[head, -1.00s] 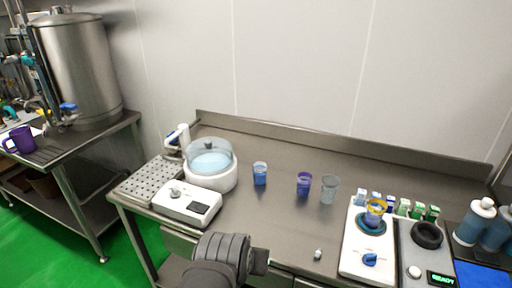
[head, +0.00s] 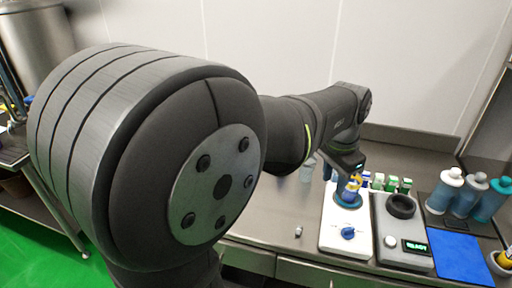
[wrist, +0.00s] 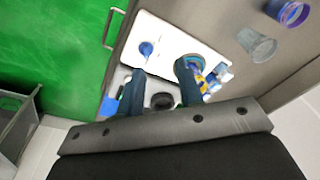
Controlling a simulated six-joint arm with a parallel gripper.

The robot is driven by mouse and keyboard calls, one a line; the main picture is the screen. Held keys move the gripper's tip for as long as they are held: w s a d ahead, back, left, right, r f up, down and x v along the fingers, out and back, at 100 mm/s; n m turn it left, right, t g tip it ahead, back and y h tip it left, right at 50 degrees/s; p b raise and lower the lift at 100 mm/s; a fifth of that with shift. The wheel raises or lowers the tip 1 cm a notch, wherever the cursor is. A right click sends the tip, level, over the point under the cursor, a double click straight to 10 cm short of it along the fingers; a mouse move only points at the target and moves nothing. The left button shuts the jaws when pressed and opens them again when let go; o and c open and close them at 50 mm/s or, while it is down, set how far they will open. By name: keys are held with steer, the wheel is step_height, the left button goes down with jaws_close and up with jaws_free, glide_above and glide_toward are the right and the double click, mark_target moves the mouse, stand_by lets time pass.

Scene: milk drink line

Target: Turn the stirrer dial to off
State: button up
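The stirrer (head: 334,222) is a white slab unit with a blue dial (head: 348,233) on its front part. A cup with yellow and blue on it (head: 353,187) stands on a blue round seat at its rear. In the wrist view the blue dial (wrist: 146,49) is beyond the left fingertip and apart from it. My gripper (wrist: 162,76) is open and empty, with its two dark fingers apart over the stirrer and the neighbouring unit. The right finger overlaps the cup in that view; I cannot tell whether they touch. In the head view my arm hides most of the fingers.
A grey unit (head: 405,252) with a black ring (head: 401,206) and a green-lit display stands right of the stirrer. Small capped vials stand behind. Bottles (head: 443,192) and a blue mat (head: 459,254) are farther right. A clear cup (wrist: 257,45) and purple cup (wrist: 291,12) show in the wrist view.

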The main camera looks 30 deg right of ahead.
mark_target(348, 228)
steer(key=s+d+m+y, duration=0.1)
steer(key=s+d+m, duration=0.25)
steer(key=d, duration=0.35)
steer(key=shift+n+g, duration=0.3)
steer(key=shift+n, duration=0.05)
steer(key=f, duration=1.7)
steer(key=shift+s+a+f, duration=0.2)
steer(key=shift+s+f, duration=0.1)
steer(key=shift+f, duration=0.1)
steer(key=shift+c, duration=0.4)
jaws_close()
